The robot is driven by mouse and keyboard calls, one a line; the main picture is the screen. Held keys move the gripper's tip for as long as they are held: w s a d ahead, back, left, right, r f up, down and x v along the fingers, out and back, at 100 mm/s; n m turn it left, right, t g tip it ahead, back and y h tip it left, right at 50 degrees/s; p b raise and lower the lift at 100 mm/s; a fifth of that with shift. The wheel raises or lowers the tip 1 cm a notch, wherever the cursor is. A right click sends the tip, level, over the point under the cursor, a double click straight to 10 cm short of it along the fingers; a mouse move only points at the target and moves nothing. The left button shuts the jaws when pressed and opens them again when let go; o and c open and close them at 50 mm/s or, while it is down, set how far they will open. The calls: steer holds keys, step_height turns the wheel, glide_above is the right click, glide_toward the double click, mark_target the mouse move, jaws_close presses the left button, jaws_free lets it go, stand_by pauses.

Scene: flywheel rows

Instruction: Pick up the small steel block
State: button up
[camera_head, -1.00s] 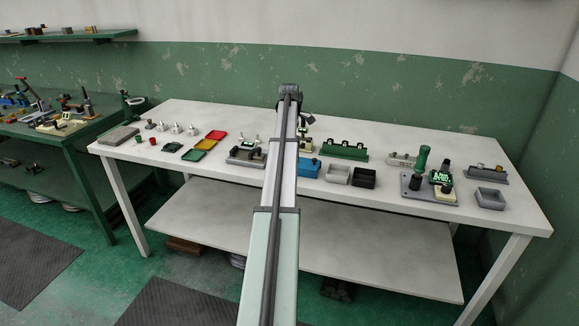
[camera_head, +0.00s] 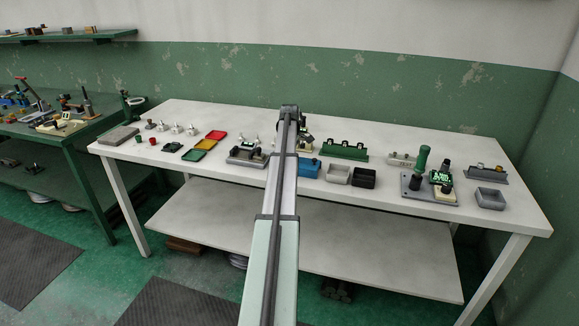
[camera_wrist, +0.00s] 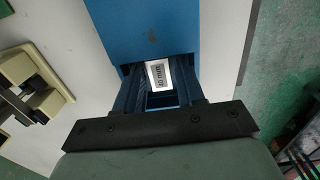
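A small pale face with dark lettering that looks like "40 mm" (camera_wrist: 159,75) shows between my finger parts in the wrist view. It may be the small steel block or a label; I cannot tell which. A blue case (camera_wrist: 155,25) lies just beyond it, and shows in the head view (camera_head: 308,168) beside my arm. My gripper (camera_wrist: 160,90) is at the blue case, with dark fingers to either side of the pale face. Whether they touch it is unclear. In the head view my arm hides the gripper.
A beige fixture (camera_wrist: 30,80) stands left of my gripper in the wrist view. Grey (camera_head: 338,174) and black (camera_head: 364,178) bins stand right of the blue case on the white table (camera_head: 420,222). A green rack (camera_head: 345,150) stands behind them. The front table strip is clear.

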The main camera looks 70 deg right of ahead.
jaws_close()
stand_by(0.3)
